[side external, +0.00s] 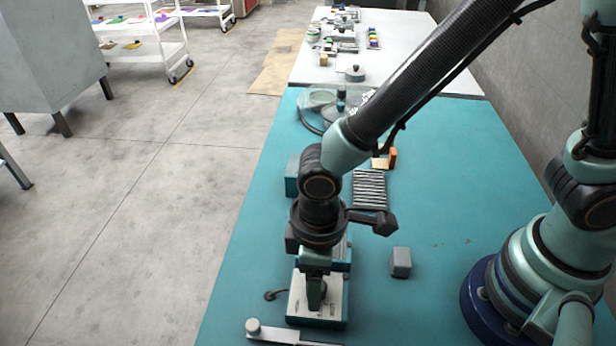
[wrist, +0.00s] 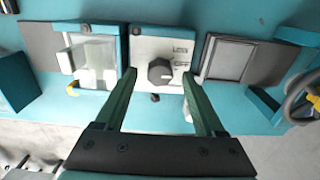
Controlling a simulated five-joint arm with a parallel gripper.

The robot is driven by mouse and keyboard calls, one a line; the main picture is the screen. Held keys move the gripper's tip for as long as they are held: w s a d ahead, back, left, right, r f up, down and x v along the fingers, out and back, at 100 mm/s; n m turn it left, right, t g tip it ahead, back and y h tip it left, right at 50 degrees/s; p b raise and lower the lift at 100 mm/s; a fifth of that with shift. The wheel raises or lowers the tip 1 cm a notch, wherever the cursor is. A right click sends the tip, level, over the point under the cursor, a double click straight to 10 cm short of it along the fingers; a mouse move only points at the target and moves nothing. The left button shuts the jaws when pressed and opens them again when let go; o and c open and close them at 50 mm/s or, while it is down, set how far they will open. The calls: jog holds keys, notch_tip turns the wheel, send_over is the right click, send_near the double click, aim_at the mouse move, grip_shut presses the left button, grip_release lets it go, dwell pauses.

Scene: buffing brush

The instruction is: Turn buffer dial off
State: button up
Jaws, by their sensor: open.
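The buffer dial (wrist: 160,71) is a dark round knob on a white panel (wrist: 146,50) in the wrist view. The words LOW and OFF are printed above and to the right of it. Its pointer direction is too small to tell. My gripper (wrist: 159,78) is open, with one green finger on each side of the dial and a gap on both sides. Nothing is between the fingers except the view of the dial. In the side view my gripper (side external: 315,292) points down over the white-topped box (side external: 299,308), and the dial is hidden there.
A grey block (side external: 401,262) stands right of the box, and a pale bar with a round knob (side external: 275,333) lies in front. A striped pad (side external: 369,190) and an orange-brown block (side external: 384,159) are behind. The teal table (side external: 455,200) is clear to the right.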

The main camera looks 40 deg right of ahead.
notch_tip(320, 180, up, 11)
jog(key=shift+r, duration=0.15)
dwell(0.4)
jog(key=w+d+r+m+t, duration=0.2)
jog(key=d+m, duration=0.1)
jog(key=d, duration=0.5)
jog(key=w+d+r+m+t, duration=0.1)
jog(key=d+r+m, duration=0.2)
jog(key=d, duration=0.5)
jog(key=w+d+r+m+t, duration=0.2)
jog(key=d+r+m, duration=0.1)
jog(key=d, duration=0.6)
jog(key=shift+w+r+t, duration=0.25)
jog(key=shift+w+t, duration=0.05)
jog(key=shift+w, duration=0.05)
